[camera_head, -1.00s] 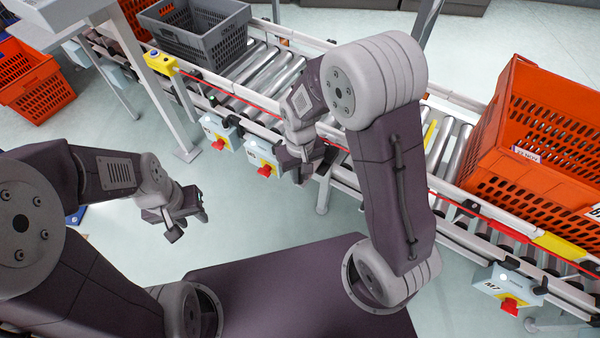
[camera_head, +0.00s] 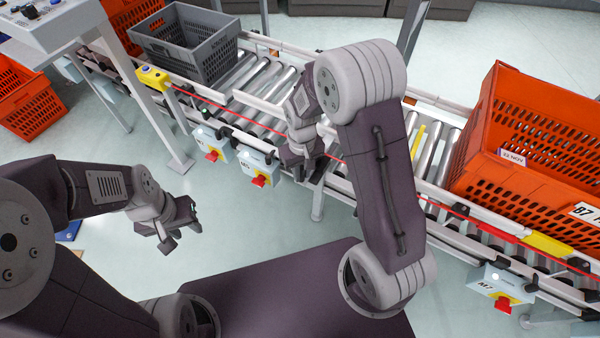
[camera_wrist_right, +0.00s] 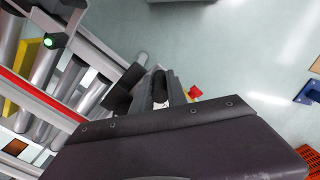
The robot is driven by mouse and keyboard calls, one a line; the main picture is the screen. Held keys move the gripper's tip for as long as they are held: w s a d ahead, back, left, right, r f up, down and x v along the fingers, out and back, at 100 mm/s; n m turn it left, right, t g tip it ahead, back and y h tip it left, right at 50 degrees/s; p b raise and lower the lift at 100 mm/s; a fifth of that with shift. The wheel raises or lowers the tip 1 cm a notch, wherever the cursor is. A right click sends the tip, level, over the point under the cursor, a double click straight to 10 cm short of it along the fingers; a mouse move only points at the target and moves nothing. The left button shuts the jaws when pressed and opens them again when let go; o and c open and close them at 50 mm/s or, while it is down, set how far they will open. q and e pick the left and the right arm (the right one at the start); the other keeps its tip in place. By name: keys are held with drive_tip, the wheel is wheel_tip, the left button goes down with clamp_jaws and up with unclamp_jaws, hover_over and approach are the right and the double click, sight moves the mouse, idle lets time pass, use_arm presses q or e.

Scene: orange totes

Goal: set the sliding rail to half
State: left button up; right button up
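The conveyor's near side carries a long rail with a red stripe (camera_head: 450,204). I cannot tell for certain which part is the sliding rail. My right gripper (camera_head: 303,172) is at the conveyor's near edge, in front of this rail and right of a grey box with a red knob (camera_head: 258,167). In the right wrist view its dark fingers (camera_wrist_right: 148,92) are partly hidden by the wrist housing, and whether they hold anything is unclear. My left gripper (camera_head: 176,228) hangs over the floor, away from the conveyor, with nothing visible in it.
A grey crate (camera_head: 222,45) sits on the rollers at the back left. A large orange tote (camera_head: 480,170) sits on them at the right. Another knob box (camera_head: 498,285) hangs below the tote. A yellow button box (camera_head: 152,77) is at the left.

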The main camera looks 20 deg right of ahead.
drive_tip(key=o, duration=0.4)
wheel_tip(320, 180, up, 9)
drive_tip(key=p, duration=0.4)
drive_tip(key=shift+f, duration=0.2)
drive_tip(key=shift+r, duration=0.25)
